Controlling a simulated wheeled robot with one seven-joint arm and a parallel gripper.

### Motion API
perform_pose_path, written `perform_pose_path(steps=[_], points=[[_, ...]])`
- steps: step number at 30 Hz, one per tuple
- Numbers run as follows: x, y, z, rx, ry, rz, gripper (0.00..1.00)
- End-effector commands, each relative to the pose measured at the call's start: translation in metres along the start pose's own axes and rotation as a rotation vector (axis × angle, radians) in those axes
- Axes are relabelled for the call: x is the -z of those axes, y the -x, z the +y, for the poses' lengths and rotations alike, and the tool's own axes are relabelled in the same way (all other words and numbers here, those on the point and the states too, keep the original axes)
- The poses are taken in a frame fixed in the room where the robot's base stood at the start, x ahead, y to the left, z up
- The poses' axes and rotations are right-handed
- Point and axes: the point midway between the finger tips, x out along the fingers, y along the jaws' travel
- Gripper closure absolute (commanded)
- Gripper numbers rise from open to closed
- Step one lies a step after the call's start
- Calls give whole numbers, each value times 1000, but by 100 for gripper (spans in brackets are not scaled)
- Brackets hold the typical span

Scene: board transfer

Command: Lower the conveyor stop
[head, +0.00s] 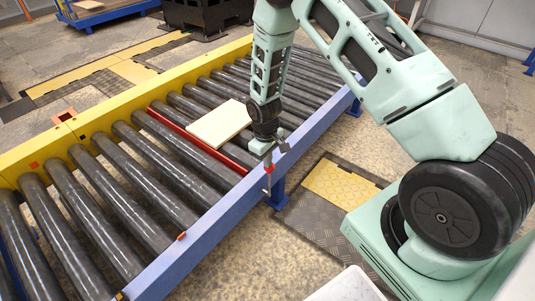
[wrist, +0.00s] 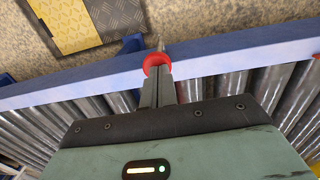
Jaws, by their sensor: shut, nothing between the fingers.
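The conveyor stop is a red bar (head: 228,160) lying across the rollers, standing up between two of them. A pale board (head: 220,123) lies flat on the rollers right beside the bar; I cannot tell if they touch. A small handle with a red round end (head: 269,171) is at the near blue rail; its red ring (wrist: 152,60) also shows in the wrist view. My gripper (head: 267,160) points down over this rail, its fingers shut and empty. In the wrist view my fingertips (wrist: 160,72) overlap the red ring; whether they touch it is unclear.
The blue near rail (head: 205,232) and yellow far rail (head: 95,115) border the dark rollers (head: 110,195). Small orange-red markers (head: 181,236) sit along the near rail. A yellow and grey floor plate (head: 340,190) lies beyond the conveyor's near side.

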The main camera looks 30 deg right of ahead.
Motion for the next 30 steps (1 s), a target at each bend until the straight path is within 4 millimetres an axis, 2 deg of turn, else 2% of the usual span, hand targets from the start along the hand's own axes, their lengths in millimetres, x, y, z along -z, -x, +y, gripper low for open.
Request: perform_pose_path(steps=[1,9,14,23,30], points=[[0,-5,0,0,0,0,100],[-1,-6,-1,1,0,0,100],[0,4,-1,1,0,1,100],[6,56,1,-2,0,6,100],[6,108,1,-2,0,6,100]])
